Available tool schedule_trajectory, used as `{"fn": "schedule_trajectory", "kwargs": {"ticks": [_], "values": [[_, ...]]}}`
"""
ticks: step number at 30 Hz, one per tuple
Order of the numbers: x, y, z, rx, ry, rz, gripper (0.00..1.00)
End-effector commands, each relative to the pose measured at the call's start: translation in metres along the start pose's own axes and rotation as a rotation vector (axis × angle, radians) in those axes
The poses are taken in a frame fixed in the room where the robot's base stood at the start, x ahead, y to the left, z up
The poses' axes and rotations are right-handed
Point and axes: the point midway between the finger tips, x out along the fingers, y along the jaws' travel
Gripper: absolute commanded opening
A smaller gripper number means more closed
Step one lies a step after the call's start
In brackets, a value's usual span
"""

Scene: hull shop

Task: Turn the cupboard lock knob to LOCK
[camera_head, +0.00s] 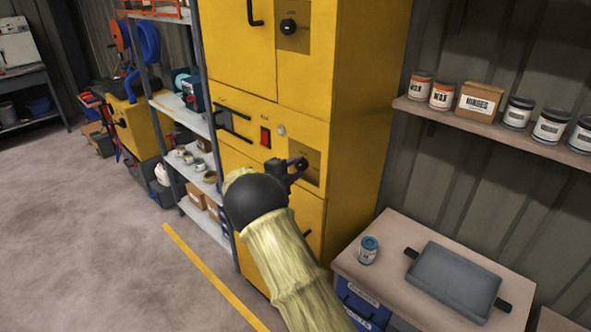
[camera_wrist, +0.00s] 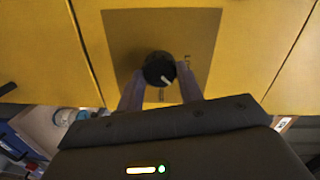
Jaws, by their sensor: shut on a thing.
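The yellow cupboard (camera_head: 350,120) stands upright in the middle of the head view. My gripper (camera_head: 298,166) is at a brown plate (camera_head: 312,168) on its lower right front. In the wrist view the black round lock knob (camera_wrist: 157,66) sits on the brown plate (camera_wrist: 190,28). Its white pointer mark aims to the lower right in that picture. My gripper's two fingers (camera_wrist: 160,82) reach up on either side of the knob and are shut on it. Small marks on the plate beside and below the knob are too small to read. In the head view my gripper hides this knob.
A second black knob (camera_head: 288,26) is on the upper door. A red switch (camera_head: 265,137) and a black handle (camera_head: 233,122) are left of my gripper. A bench (camera_head: 395,235) with a tin and grey tray stands at right, below a wall shelf (camera_head: 490,130). Floor is clear at left.

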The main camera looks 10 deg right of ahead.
Motion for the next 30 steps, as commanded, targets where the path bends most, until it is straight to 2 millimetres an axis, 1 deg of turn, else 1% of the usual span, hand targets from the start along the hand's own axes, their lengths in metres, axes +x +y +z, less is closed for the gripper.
{"fn": "schedule_trajectory", "kwargs": {"ticks": [18,24,30], "values": [[0.0002,-0.0022,0.0008,-0.568,0.029,0.045,0.14],[-0.0001,-0.0017,0.0016,-0.694,0.034,0.054,0.14],[0.0000,-0.0012,0.0020,-0.762,0.037,0.059,0.14]]}}
